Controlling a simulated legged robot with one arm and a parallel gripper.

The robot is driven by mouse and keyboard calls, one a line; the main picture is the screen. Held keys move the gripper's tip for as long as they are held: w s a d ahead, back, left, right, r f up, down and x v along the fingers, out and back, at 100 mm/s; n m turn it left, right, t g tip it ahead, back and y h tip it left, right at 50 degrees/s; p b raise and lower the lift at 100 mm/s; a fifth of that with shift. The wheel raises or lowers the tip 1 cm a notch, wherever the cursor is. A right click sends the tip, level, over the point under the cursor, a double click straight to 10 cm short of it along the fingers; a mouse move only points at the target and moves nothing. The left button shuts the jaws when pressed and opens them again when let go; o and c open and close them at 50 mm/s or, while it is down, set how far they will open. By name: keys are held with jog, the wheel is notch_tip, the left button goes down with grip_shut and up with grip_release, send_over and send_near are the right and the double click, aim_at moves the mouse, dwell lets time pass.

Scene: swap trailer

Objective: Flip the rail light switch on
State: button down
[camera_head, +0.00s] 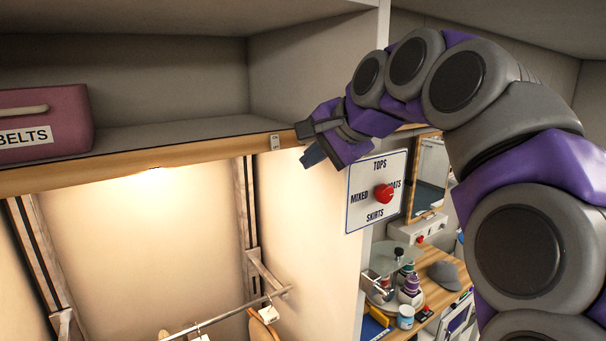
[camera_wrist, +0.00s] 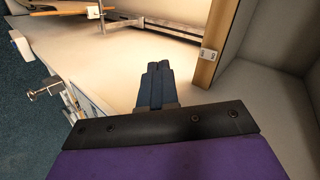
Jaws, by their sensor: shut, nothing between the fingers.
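The rail light switch (camera_head: 275,142) is a small pale switch on the front face of the wooden shelf edge (camera_head: 130,168), with an ON marking at its top. It also shows in the wrist view (camera_wrist: 208,55), up and to the right of my fingers. My gripper (camera_head: 308,145) is shut and empty. In the head view it appears just right of the switch. In the wrist view its closed fingertips (camera_wrist: 158,68) are apart from the switch, with a gap between. Which way the rocker is set is too small to tell.
A pink BELTS box (camera_head: 45,122) sits on the shelf at left. A lit closet with a hanging rail (camera_head: 225,318) lies below. A sign with a red knob (camera_head: 384,194) is on the panel at right. A cluttered wooden counter (camera_head: 440,292) stands beyond.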

jog(key=s+d+f+n+g+h, duration=0.2)
jog(key=s+d+f+n+g, duration=0.1)
jog(key=s+f, duration=0.75)
jog(key=s+d+f+n+g+h, duration=0.25)
jog(key=s+f, duration=0.55)
jog(key=f, duration=0.5)
jog(key=s+d+f+n+g+h, duration=0.1)
jog(key=s+d+f+g, duration=0.15)
jog(key=s+f, duration=0.65)
jog(key=s+d+f+n+g+h, duration=0.15)
jog(key=s+d+f, duration=0.35)
jog(key=s, duration=0.6)
notch_tip(320, 180, down, 23)
jog(key=b, duration=2.2)
jog(key=shift+w+a+y, duration=0.35)
jog(key=shift+a+y, duration=0.05)
jog(key=shift+a, duration=0.05)
jog(key=shift+s+f+g, duration=0.1)
jog(key=shift+g, duration=0.15)
